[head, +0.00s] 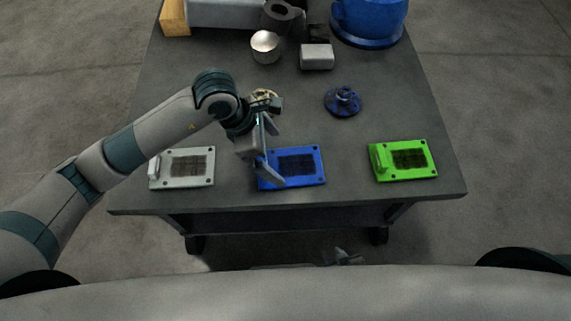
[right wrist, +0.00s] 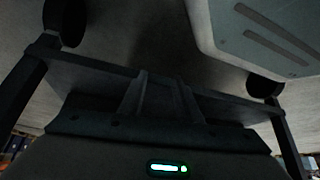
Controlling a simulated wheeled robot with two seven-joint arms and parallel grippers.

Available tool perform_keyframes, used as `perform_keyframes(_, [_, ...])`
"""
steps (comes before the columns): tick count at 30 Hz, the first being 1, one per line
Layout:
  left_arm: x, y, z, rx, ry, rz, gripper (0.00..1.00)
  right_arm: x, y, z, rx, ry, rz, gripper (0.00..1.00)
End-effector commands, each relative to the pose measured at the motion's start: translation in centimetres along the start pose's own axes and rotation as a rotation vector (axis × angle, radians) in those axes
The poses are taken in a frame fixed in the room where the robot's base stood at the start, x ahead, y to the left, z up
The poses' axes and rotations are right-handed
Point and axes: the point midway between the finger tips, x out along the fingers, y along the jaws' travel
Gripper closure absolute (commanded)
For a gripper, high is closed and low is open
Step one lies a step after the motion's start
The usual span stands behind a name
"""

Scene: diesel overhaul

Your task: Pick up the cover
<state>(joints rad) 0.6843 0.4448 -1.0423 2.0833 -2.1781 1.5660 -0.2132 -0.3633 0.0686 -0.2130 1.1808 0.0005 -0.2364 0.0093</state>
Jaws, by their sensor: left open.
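Three flat covers lie in a row along the table's front edge: a pale grey cover (head: 182,168), a blue cover (head: 300,166) and a green cover (head: 404,160). Each has a dark grid panel. Upright handles show at the left ends of the grey and green covers. My left gripper (head: 270,150) is open over the left end of the blue cover and hides that end, so any handle there is not visible. I cannot tell whether the gripper touches it. A small part that looks like my right gripper (head: 345,257) shows below the table's front edge; its jaws are unclear.
The dark table (head: 225,204) also holds a blue flanged part (head: 343,101), a silver cup (head: 265,46), a grey block (head: 317,57) and a large blue housing (head: 368,20). A cream-coloured part (head: 264,96) is partly behind my left wrist. Bare table separates the covers.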

Motion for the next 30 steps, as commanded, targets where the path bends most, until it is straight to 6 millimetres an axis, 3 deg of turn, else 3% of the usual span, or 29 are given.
perform_keyframes(15, [4.9, -0.4, -0.1, 0.000, 0.000, -0.001, 0.00, -0.7, -1.4, -1.9, -0.006, 0.106, -0.017, 0.69])
perform_keyframes(29, [5.0, -0.3, -0.2, 0.001, 0.000, 0.000, 0.00, -0.7, -1.3, -1.9, -0.006, 0.106, -0.017, 0.69])
perform_keyframes(30, [5.0, -0.3, -0.2, 0.001, 0.000, 0.000, 0.05, -0.7, -1.3, -1.9, -0.006, 0.106, -0.017, 0.69])
